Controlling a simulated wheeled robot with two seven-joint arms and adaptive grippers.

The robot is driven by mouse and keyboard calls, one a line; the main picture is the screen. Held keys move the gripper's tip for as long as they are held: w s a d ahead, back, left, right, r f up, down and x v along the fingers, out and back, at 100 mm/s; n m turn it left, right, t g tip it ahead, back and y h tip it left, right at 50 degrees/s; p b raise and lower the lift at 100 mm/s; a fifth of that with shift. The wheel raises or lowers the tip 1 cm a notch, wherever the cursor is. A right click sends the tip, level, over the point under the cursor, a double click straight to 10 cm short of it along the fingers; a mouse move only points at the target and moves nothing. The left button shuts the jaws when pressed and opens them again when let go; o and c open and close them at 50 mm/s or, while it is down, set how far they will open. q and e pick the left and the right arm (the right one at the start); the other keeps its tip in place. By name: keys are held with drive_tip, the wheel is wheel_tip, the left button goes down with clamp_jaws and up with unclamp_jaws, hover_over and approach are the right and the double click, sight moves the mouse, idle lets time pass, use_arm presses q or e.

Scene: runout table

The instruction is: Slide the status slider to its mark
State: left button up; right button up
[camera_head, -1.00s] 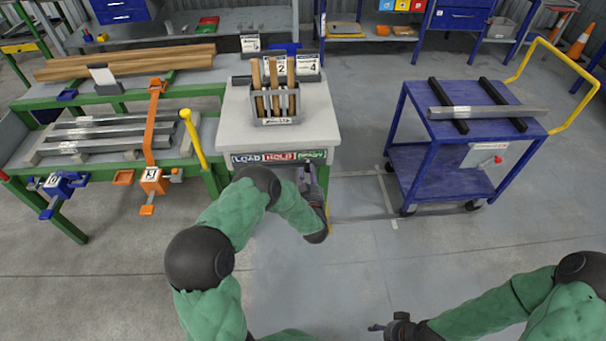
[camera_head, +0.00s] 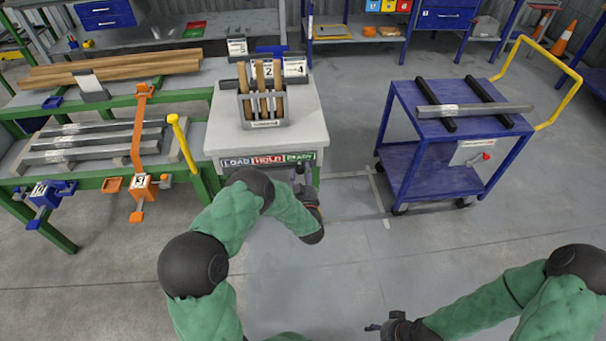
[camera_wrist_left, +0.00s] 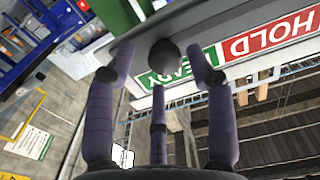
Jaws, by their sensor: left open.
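The status strip (camera_head: 267,161) with LOAD, HOLD and READY labels runs along the front edge of the grey-topped bench. In the left wrist view, its red HOLD label (camera_wrist_left: 268,36) and green READY label (camera_wrist_left: 167,76) show behind a dark round slider knob (camera_wrist_left: 164,52). My left gripper (camera_head: 302,172) is at the READY end in the head view. Its fingers (camera_wrist_left: 160,75) are spread open, with the knob between the tips in the picture; I cannot tell whether they touch it. The knob is not discernible in the head view. My right gripper (camera_head: 374,327) is low, away from the bench; its finger opening is unclear.
A holder (camera_head: 264,108) with wooden handles stands on the bench. A workbench (camera_head: 193,103) with metal bars and clamps is at left. A blue cart (camera_head: 430,128) with a metal bar stands at right. Floor between bench and cart is clear.

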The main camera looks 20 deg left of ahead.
use_arm(q)
drive_tip(key=v, duration=1.2)
drive_tip(key=shift+w, duration=0.1)
drive_tip(key=s+d+f+m+g+h+p, duration=0.1)
drive_tip(key=s+d+f+g+h, duration=0.1)
drive_tip(key=d+f+g+h, duration=0.3)
drive_tip(key=s+d+f+m+g+h, duration=0.1)
drive_tip(key=s+d+f+h, duration=0.25)
drive_tip(key=f, duration=0.35)
drive_tip(key=s+d+f+m+g+h, duration=0.1)
drive_tip(key=s+d+g+h, duration=0.1)
drive_tip(key=s, duration=0.7)
drive_tip(key=s+d+f+g+h+p, duration=0.1)
drive_tip(key=s+d+g+h, duration=0.1)
drive_tip(key=s+d+g, duration=0.2)
drive_tip(key=s+g, duration=0.3)
drive_tip(key=s, duration=0.3)
drive_tip(key=shift+d+f+m+h, duration=0.2)
drive_tip(key=shift+d+m+h, duration=0.1)
drive_tip(key=shift+m+h, duration=0.1)
idle(1.0)
